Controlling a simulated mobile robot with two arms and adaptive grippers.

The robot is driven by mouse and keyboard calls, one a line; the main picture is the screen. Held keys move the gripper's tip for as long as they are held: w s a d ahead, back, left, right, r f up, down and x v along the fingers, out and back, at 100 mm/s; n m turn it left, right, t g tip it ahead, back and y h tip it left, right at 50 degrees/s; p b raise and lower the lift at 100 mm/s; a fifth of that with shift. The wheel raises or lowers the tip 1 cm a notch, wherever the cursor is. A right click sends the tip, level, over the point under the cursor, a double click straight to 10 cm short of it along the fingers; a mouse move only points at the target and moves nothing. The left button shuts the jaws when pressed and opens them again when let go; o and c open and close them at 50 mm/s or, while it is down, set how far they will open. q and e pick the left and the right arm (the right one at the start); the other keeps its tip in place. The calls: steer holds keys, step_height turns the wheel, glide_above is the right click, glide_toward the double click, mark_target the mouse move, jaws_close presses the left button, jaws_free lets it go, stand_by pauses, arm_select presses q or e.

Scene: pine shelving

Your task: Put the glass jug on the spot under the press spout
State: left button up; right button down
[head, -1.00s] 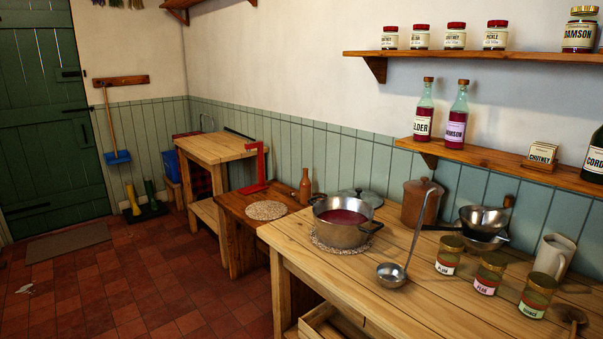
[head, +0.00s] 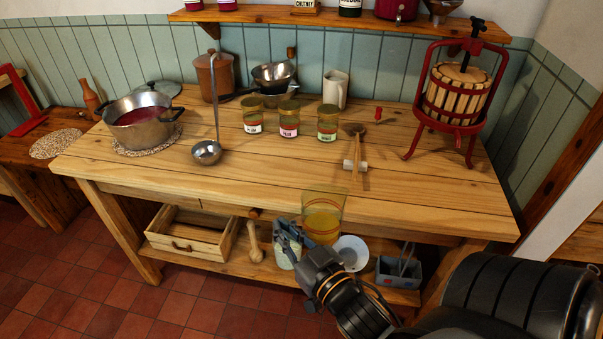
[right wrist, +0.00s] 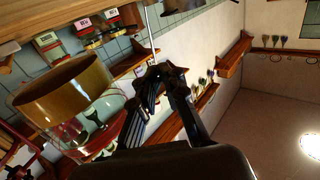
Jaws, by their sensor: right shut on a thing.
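The glass jug (head: 322,217) is clear and wide-mouthed, held upright in front of the table's front edge in the head view. My right gripper (head: 287,236) is shut on it at its left side; the exact grip, probably at the handle, is hard to see. In the right wrist view the jug (right wrist: 65,92) is at the left, beside my gripper's fingers (right wrist: 165,75). The press (head: 456,90), a slatted wooden basket in a red frame, stands at the table's back right. Its spout and the spot under it are not clearly visible. My left gripper is not in view.
A small red thing (head: 378,113) lies left of the press. The front right tabletop is clear.

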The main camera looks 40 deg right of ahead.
steer(key=w+d+r+h, duration=0.1)
steer(key=w+d+r, duration=0.1)
steer(key=d, duration=0.3)
steer(key=w+d+r+m+h, duration=0.1)
steer(key=w+d+r, duration=0.2)
steer(key=d, duration=0.2)
steer(key=w+d+r+m+b, duration=0.1)
steer(key=w+d+r, duration=0.1)
steer(key=d, duration=0.3)
steer(key=shift+w+d+r+h, duration=0.25)
steer(key=shift+d+r+h, duration=0.05)
steer(key=shift+r+h, duration=0.15)
steer(key=shift+w, duration=0.1)
